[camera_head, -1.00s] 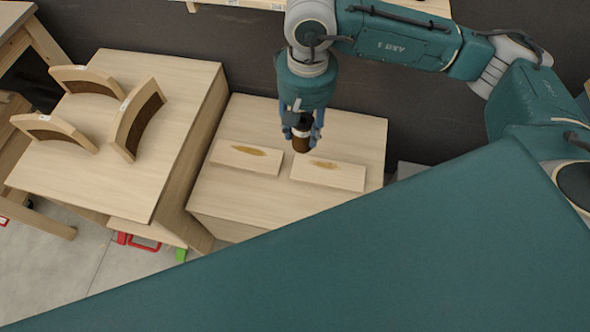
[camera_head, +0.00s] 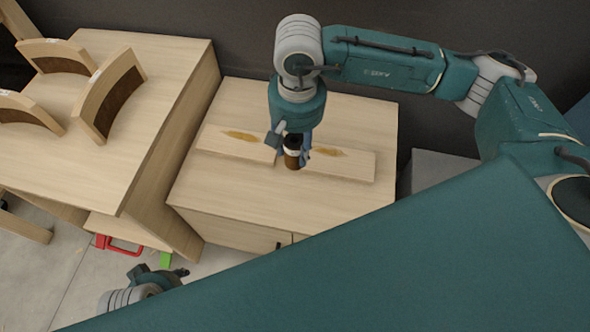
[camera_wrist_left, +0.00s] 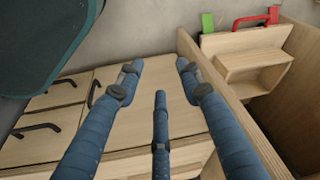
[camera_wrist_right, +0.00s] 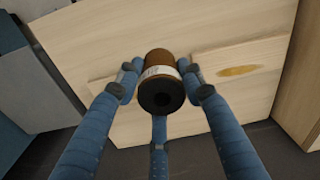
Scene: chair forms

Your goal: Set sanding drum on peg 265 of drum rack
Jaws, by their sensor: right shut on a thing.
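My right gripper (camera_head: 291,150) is shut on the sanding drum (camera_head: 292,158), a brown cylinder with a white label and a dark end. It holds the drum above the cabinet top. In the right wrist view the drum (camera_wrist_right: 160,80) sits between the fingers, its dark holed end toward the camera. My left gripper (camera_head: 165,275) shows at the lower left of the head view. In the left wrist view its fingers (camera_wrist_left: 160,75) are spread and empty, in front of wooden drawers. I see no drum rack or numbered peg in these frames.
Two flat boards with brown stains, a left one (camera_head: 235,142) and a right one (camera_head: 345,163), lie on the cabinet top (camera_head: 230,185). Several curved chair backs (camera_head: 112,92) stand on the left table (camera_head: 160,70). Red and green handles (camera_head: 125,247) show below it.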

